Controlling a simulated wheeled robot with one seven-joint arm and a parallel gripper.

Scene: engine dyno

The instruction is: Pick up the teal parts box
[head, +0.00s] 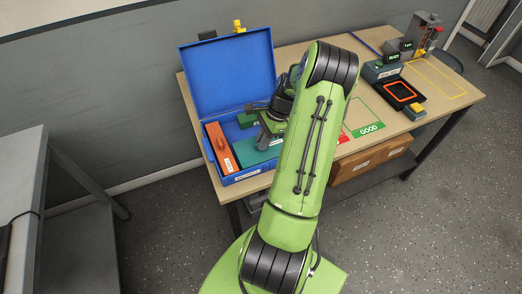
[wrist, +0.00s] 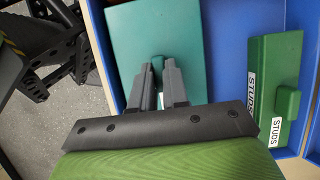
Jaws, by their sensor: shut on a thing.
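The teal parts box (wrist: 155,30) lies in the open blue case (wrist: 228,60) in the wrist view, and a small knob stands up from its top. In the head view the teal box (head: 252,155) is in the case's front right part, partly hidden by my arm. My gripper (wrist: 158,72) is shut on the teal box's knob, one finger on each side. In the head view my gripper (head: 268,130) is over the case, its fingers mostly hidden. I cannot tell whether the box is clear of the case floor.
An orange box (head: 218,148) and a green box labelled STUDS (wrist: 270,85) share the case. The case's blue lid (head: 230,75) stands open behind. Right on the table (head: 455,97) are a green GOOD mark (head: 369,128) and a black tray (head: 403,92).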

